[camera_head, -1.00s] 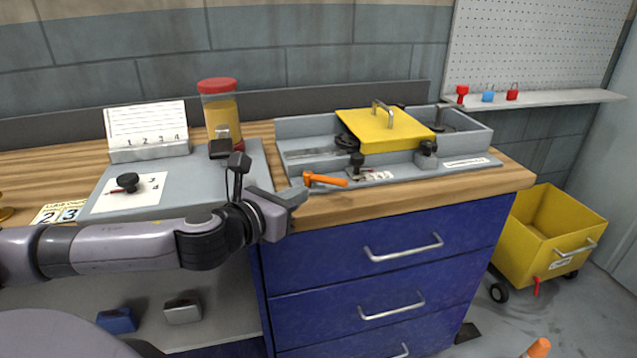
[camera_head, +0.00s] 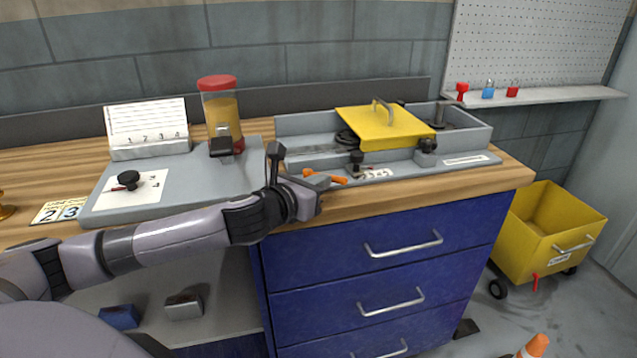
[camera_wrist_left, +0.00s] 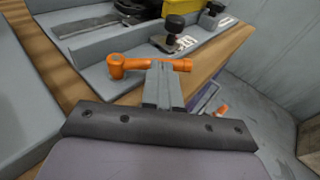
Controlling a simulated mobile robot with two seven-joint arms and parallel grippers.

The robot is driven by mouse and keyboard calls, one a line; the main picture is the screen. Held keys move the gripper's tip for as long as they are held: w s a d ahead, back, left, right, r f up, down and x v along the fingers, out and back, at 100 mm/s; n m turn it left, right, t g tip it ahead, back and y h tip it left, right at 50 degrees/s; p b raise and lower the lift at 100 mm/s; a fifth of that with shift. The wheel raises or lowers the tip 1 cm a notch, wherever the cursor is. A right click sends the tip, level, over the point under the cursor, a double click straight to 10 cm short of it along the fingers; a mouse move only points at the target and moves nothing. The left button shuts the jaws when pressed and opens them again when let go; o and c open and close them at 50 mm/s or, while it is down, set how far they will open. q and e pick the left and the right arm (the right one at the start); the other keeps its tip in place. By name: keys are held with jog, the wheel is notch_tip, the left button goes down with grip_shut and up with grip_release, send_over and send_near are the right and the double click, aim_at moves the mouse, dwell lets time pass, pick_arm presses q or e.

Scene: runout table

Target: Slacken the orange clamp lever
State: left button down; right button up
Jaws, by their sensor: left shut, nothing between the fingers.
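The orange clamp lever (camera_head: 338,180) sits at the front left corner of the grey metal tray fixture (camera_head: 300,160). In the left wrist view the lever (camera_wrist_left: 134,65) lies nearly level, its round hub at the left and its arm pointing right. My left gripper (camera_head: 318,182) is shut and empty, its fingers at the lever. In the wrist view the fingertips (camera_wrist_left: 162,68) overlap the middle of the lever's arm; I cannot tell whether they touch it. In the head view the gripper hides part of the lever. My right gripper is not in view.
A yellow lid with a handle (camera_head: 382,127) lies on the fixture. Black knobs (camera_head: 356,160) stand along its front edge. A grey board (camera_head: 200,180) with a red-lidded jar (camera_head: 221,115) is at the left. Blue drawers (camera_head: 390,270) lie below the table edge.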

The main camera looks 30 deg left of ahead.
pick_arm(q)
jog(key=shift+w+d+r+n+y+p, duration=0.25)
jog(key=shift+w+y+p, duration=0.2)
jog(key=shift+p, duration=0.5)
jog(key=shift+w+f+n+y+p, duration=0.15)
jog(key=shift+w+n+y+p, duration=0.2)
jog(key=shift+p, duration=0.3)
jog(key=shift+f+y, duration=0.15)
jog(key=shift+y, duration=0.15)
jog(key=shift+s, duration=0.1)
